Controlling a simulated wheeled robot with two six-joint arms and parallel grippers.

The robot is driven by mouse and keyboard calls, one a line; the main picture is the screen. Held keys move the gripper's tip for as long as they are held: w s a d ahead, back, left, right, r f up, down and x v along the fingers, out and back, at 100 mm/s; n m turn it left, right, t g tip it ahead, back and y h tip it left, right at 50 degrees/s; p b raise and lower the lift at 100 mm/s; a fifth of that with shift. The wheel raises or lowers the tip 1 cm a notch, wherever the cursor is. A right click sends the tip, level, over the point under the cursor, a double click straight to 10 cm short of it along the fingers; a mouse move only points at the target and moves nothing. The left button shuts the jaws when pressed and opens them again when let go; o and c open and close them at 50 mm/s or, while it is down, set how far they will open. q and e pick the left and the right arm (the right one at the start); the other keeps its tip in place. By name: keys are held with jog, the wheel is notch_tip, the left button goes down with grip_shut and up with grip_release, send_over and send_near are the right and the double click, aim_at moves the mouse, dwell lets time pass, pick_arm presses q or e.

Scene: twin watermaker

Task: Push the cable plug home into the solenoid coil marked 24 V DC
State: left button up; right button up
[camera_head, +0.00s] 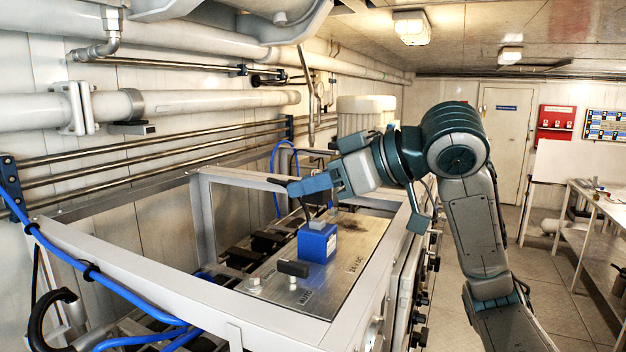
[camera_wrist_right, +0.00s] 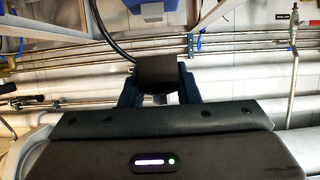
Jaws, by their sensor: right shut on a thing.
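My right gripper (camera_head: 291,186) reaches in from the right in the head view, above and slightly left of a blue solenoid coil (camera_head: 317,243). In the wrist view the right gripper (camera_wrist_right: 158,88) is shut on a dark block, the cable plug (camera_wrist_right: 158,72), with a black cable curving up and left from it. In the head view the plug is mostly hidden at the fingertips. The coil stands upright on a metal plate (camera_head: 340,285), with a grey piece on top. The plug appears apart from the coil. My left gripper is out of view.
A grey frame (camera_head: 130,268) surrounds the plate. A black-topped fitting (camera_head: 293,268) and a small metal fitting (camera_head: 254,281) stand on the plate left of the coil. Blue hoses (camera_head: 110,285) run along the left. Pipes (camera_head: 200,104) line the wall. The right aisle is free.

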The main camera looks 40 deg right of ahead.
aim_at(315, 220)
jog(key=shift+d+f+b, duration=0.1)
jog(key=shift+f+b, duration=0.4)
jog(key=shift+f, duration=0.45)
jog(key=shift+p, duration=0.6)
dwell(0.9)
jog(key=shift+f+b, duration=1)
jog(key=shift+f, duration=0.15)
jog(key=o, duration=0.9)
jog(key=shift+r, duration=0.1)
jog(key=shift+s, duration=0.1)
